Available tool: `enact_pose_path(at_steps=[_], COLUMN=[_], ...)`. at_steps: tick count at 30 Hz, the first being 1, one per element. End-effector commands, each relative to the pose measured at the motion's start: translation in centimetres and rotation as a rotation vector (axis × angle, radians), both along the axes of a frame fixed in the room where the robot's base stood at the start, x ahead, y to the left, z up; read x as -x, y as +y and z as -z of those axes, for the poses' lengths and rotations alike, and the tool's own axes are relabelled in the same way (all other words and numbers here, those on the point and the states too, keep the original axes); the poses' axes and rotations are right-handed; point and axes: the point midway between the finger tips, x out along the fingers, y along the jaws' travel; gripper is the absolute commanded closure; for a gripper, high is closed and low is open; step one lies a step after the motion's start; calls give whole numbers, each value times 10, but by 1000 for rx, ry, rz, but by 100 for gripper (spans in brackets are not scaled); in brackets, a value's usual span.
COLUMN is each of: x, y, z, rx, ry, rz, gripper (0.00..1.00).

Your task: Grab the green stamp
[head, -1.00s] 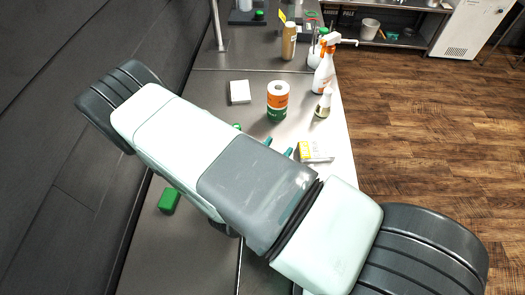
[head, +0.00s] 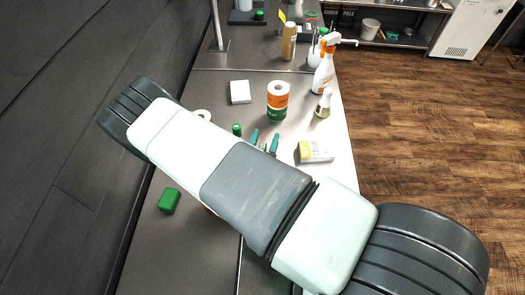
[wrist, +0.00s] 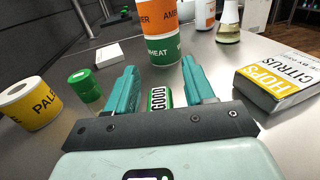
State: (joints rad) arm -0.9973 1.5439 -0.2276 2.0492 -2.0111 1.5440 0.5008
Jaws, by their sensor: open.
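A small green piece with "GOOD" lettering on a pale face, which looks like the green stamp (wrist: 157,98), lies on the steel counter between my fingers in the wrist view. Part of it is hidden behind the gripper body. My gripper (wrist: 158,68) is open, with one teal finger on each side of it; I cannot tell whether either touches it. In the head view my gripper (head: 264,139) shows beyond my arm, low over the counter, and the stamp is mostly hidden there.
A green cylinder (wrist: 85,86) and a yellow-labelled roll (wrist: 30,103) stand left of the gripper. An orange-white-green roll (head: 277,101) stands ahead. A hops box (head: 316,152) lies right, with a flask (head: 323,103) and spray bottle (head: 324,70) beyond. A green block (head: 169,200) lies near the wall.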

Motion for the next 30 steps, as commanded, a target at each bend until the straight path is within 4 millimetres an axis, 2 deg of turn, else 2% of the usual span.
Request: enact_pose_path(at_steps=[5,15,16,24,26,30], x=[0,0,0,0,0,0], y=[0,0,0,0,0,0], z=[0,0,0,-3,-9,-34], rx=[0,0,0,0,-1,-2], ry=[0,0,0,-1,-1,-2], rz=[0,1,1,1,1,1], gripper=[47,97,100,100,100,100])
